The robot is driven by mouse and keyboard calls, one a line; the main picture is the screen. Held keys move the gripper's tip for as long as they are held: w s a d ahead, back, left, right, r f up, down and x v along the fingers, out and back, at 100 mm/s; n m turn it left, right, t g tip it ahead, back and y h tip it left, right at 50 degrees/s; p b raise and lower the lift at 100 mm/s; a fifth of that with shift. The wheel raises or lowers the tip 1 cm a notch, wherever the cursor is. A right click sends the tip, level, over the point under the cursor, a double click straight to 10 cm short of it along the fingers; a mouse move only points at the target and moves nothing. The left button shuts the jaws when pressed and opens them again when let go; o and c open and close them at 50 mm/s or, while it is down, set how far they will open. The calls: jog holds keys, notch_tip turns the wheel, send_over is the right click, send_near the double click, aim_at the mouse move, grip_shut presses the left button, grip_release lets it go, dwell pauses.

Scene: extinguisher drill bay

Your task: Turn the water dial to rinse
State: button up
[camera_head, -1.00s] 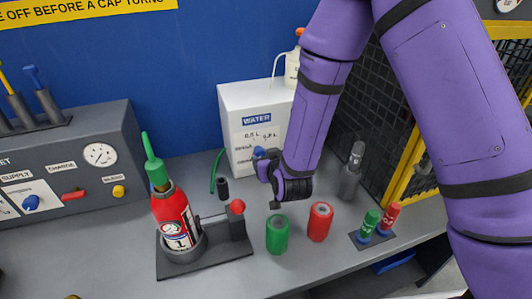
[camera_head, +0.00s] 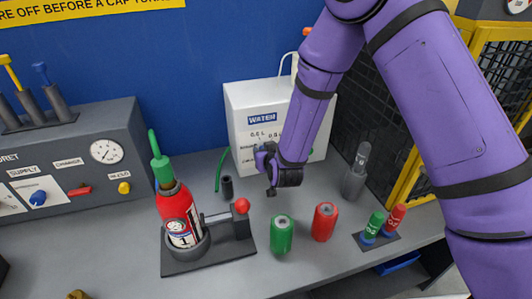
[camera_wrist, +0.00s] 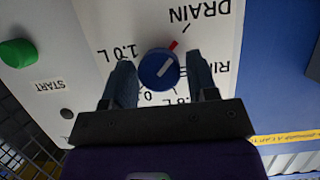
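The white water box (camera_head: 240,100) stands against the blue wall. In the wrist view its panel appears upside down, with a blue round dial (camera_wrist: 157,70) in the middle. A white line on the dial and a red mark at its edge point up and right, towards the DRAIN label (camera_wrist: 192,12). The rinse label (camera_wrist: 221,68) is partly covered by my right finger. My gripper (camera_wrist: 161,78) is open, one finger on each side of the dial, with small gaps visible. In the head view my gripper (camera_head: 264,158) is at the box's front, hiding the dial.
A green START button (camera_wrist: 17,53) is on the panel. A red extinguisher (camera_head: 178,208) stands in a grey holder left of my arm. Green (camera_head: 282,238) and red (camera_head: 324,224) cylinders stand in front. A grey bottle (camera_head: 355,180) and black mesh cage (camera_head: 377,100) are right.

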jog(key=c, duration=0.6)
jog(key=m+y, duration=0.2)
jog(key=m, duration=0.1)
jog(key=m+y, duration=0.1)
jog(key=shift+w+d+f+g, duration=0.1)
jog(key=shift+d+g, duration=0.15)
jog(key=shift+g, duration=0.05)
jog(key=shift+f+m+y, duration=0.1)
jog(key=shift+m+y, duration=1.1)
jog(key=shift+m, duration=0.9)
jog(key=o, duration=0.9)
jog(key=shift+d, duration=0.1)
